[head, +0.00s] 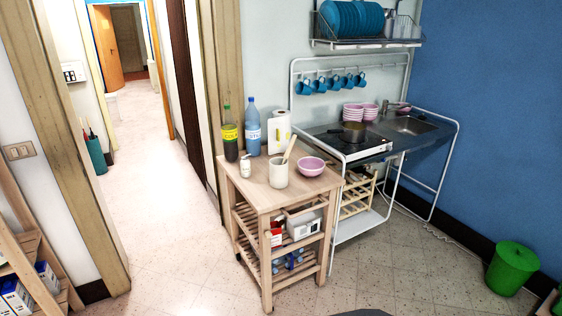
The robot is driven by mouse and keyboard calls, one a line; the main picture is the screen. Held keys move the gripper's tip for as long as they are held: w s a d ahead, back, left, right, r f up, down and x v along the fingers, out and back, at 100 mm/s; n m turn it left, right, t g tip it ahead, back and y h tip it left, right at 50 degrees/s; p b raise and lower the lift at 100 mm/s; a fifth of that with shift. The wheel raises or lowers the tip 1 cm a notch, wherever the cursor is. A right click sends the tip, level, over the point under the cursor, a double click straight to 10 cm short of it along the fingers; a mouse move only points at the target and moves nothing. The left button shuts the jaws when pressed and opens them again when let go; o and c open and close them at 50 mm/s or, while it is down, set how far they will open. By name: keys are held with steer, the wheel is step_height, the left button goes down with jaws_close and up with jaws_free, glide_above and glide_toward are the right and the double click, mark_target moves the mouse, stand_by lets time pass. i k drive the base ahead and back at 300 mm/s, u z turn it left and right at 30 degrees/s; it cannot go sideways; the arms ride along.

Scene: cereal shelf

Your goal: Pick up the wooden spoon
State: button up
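A wooden spoon (289,148) stands tilted in a light cream cup (278,174), with its upper part sticking out above the rim. Its lower part is hidden inside the cup. The cup stands near the middle of the top of a wooden kitchen cart (262,199). My gripper is not in view in the head view.
On the cart top stand a pink bowl (311,166), a small white bottle (245,166), two tall bottles, dark (230,148) and blue (253,133), and a paper towel roll (279,131). A stove unit (348,146) adjoins at right. Floor in front is clear.

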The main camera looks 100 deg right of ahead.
mark_target(288, 151)
steer(key=z, duration=0.2)
steer(key=i, duration=0.1)
steer(key=z, duration=3.45)
steer(key=i, duration=0.9)
